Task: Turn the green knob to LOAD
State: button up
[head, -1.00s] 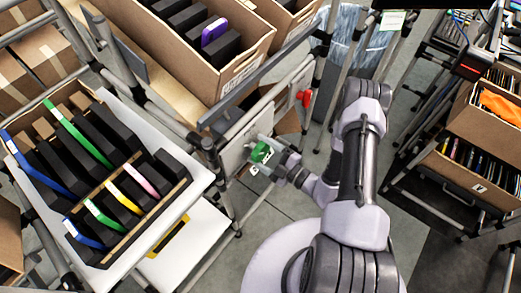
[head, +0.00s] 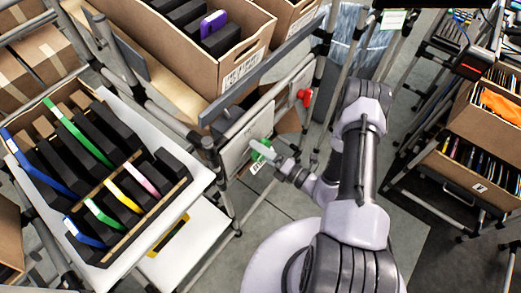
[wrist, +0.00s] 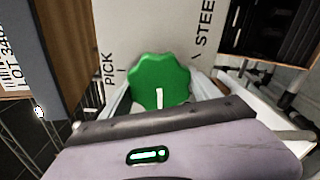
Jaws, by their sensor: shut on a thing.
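The green knob (wrist: 160,76) is scalloped, with a white pointer line near the lower part of its face, roughly upright in the wrist view. It sits on a pale panel (wrist: 150,25) with "PICK" and a tick to its left and a partly cut-off "STEE…" and a tick to its right. No LOAD label is readable. My gripper (wrist: 160,92) has one finger on each side of the knob and is shut on it. In the head view the knob (head: 262,147) shows small at the end of my gripper (head: 268,153), partly covered by it.
A red knob or handle (head: 304,97) is on the frame beyond the panel. A carton of dark items (head: 235,70) stands above the panel. A tilted tray (head: 120,240) with coloured strips is at left. Cartons (head: 465,150) stand at right.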

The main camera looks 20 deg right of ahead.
jog(key=n, duration=0.5)
jog(key=shift+f+n, duration=0.1)
jog(key=shift+n, duration=0.2)
jog(key=n, duration=0.4)
jog(key=shift+n, duration=0.4)
jog(key=shift+d+n, duration=0.1)
jog(key=shift+n, duration=0.2)
jog(key=o, duration=1.4)
jog(key=shift+c, duration=0.2)
jog(key=shift+d, duration=0.1)
jog(key=p+v, duration=0.2)
jog(key=v, duration=1.5)
jog(key=shift+p, duration=0.4)
jog(key=shift+s, duration=0.1)
